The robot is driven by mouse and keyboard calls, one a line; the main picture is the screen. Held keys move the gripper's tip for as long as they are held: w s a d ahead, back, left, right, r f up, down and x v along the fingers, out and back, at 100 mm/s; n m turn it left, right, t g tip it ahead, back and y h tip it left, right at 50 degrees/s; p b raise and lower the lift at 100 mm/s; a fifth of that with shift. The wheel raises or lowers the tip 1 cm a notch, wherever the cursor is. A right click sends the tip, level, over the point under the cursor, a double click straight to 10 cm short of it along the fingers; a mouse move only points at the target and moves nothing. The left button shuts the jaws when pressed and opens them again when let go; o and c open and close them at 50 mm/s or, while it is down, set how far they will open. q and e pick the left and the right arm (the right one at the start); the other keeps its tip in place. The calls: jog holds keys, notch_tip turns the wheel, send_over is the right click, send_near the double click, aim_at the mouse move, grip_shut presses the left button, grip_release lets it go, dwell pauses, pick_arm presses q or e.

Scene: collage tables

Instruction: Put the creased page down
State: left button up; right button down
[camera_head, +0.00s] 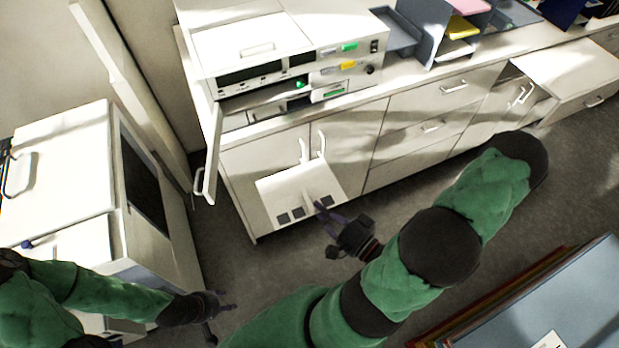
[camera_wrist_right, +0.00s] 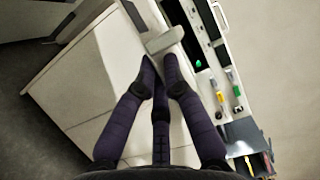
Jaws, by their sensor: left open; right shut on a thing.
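The creased page (camera_head: 285,193) is a white sheet with several dark squares along its lower edge. In the head view it hangs in front of the white cabinet doors, apparently above the floor. My right gripper (camera_head: 321,207) is shut on the page near its lower right part. In the right wrist view the right gripper's dark fingers (camera_wrist_right: 160,65) are close together, and I cannot clearly tell the page from the pale surfaces behind. My left gripper (camera_head: 218,308) is open and empty at the lower left, beside a white cabinet, apart from the page.
Trays with coloured sheets (camera_head: 460,25) stand at the back right. A white unit (camera_head: 75,165) is at left. A blue surface (camera_head: 560,300) fills the lower right.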

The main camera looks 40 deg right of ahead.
jog(key=w+a+f+m+h+b, duration=0.1)
jog(key=w+a+f+h+b, duration=0.15)
jog(key=w+f+b, duration=0.7)
jog(key=w+a+f+m+h+b, duration=0.1)
jog(key=w+a+f+b, duration=0.4)
jog(key=w, duration=0.8)
pick_arm(q)
notch_tip(320, 180, down, 14)
jog(key=shift+p, duration=0.35)
pick_arm(e)
jog(key=s+f, duration=0.4)
jog(key=f, duration=0.2)
jog(key=shift+d, duration=0.25)
pick_arm(q)
jog(key=shift+r, duration=0.1)
jog(key=shift+c, duration=0.3)
